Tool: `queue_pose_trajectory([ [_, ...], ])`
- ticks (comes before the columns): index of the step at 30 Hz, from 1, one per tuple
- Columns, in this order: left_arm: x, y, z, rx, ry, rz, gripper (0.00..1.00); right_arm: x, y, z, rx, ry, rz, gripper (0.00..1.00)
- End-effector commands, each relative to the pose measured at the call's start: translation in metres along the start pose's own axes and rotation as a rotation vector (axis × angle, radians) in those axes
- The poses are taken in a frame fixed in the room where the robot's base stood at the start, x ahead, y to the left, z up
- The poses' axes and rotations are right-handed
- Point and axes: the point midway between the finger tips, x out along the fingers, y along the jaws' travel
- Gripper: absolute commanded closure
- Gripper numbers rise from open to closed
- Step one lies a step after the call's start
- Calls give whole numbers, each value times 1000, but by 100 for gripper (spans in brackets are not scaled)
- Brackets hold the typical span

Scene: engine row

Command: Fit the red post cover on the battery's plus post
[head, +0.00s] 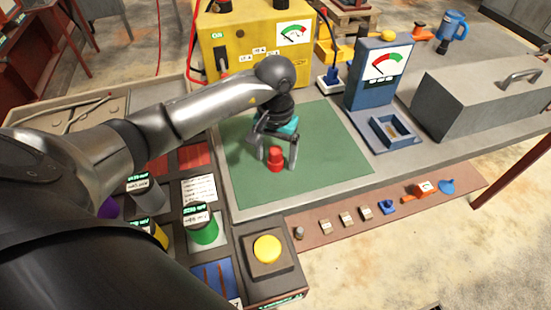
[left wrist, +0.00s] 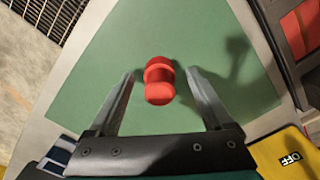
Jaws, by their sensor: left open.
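The red post cover (head: 275,159) stands on the green mat (head: 330,160). It has a wider collar and a rounded end, and it also shows in the left wrist view (left wrist: 159,82). My left gripper (head: 277,163) is open and points down over the cover, one finger on each side. In the left wrist view (left wrist: 161,74) gaps show between the cover and both fingers. The battery and its plus post are not clearly identifiable; a beige box (head: 110,103) with cables at the left is partly hidden by my left arm. My right gripper is out of view.
A yellow box (head: 240,65) with a gauge stands behind the mat, and a blue gauge stand (head: 370,85) behind it at the right. A grey lidded box (head: 470,100) is farther right. A yellow button (head: 267,249) and a strip of small parts (head: 330,226) lie in front.

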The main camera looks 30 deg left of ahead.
Motion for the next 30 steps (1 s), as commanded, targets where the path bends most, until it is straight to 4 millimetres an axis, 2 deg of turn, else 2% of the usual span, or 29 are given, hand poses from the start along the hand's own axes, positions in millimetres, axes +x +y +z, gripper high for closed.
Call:
queue_pose_trajectory([
  [8, 2, 0, 0, 0, 1, 0, 18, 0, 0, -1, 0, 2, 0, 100],
  [30, 2, 0, 0, -1, 2, 0, 100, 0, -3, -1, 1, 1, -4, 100],
])
